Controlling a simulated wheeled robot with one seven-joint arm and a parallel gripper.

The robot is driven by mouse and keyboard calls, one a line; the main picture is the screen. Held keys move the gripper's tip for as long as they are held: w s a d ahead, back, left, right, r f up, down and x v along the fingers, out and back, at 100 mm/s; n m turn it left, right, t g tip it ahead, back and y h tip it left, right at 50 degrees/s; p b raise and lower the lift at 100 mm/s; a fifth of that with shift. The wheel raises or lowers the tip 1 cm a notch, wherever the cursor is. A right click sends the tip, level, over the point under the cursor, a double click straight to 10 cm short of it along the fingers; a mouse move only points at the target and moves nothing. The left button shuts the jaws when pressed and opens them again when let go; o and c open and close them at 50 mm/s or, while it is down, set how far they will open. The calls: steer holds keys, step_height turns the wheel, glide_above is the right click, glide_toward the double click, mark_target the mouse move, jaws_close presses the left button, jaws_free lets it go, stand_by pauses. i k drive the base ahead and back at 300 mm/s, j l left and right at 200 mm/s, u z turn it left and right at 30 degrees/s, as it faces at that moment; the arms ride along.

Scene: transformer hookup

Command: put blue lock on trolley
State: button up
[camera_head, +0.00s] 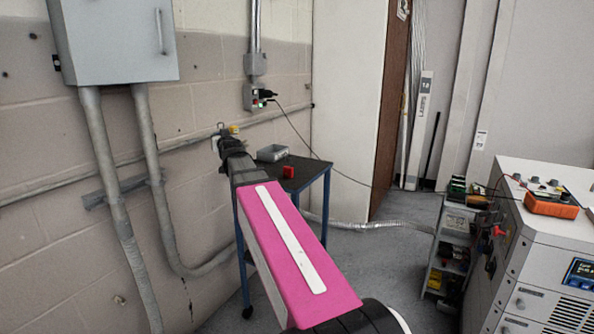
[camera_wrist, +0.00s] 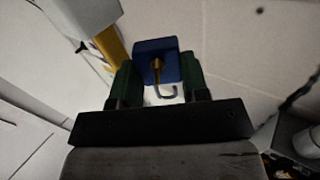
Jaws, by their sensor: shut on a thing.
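The blue lock (camera_wrist: 155,62) sits between the two green fingers of my gripper (camera_wrist: 158,85) in the wrist view. My gripper is shut on it, with its brass-coloured part and a pale curved shackle facing the camera. In the head view my gripper (camera_head: 220,132) is near the wall, beside and above the far left corner of the trolley (camera_head: 312,172). The blue body of the lock cannot be made out there. The trolley has a dark top and blue legs, partly hidden by my arm.
A cable (camera_head: 300,138) hangs from the wall socket behind the trolley. Some dark trolley top is bare.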

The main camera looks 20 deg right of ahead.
mark_target(308, 168)
steer(key=k+l+z, duration=0.25)
steer(key=l, duration=0.7)
steer(key=l+z, duration=0.3)
steer(key=l, duration=0.6)
steer(key=i, duration=0.05)
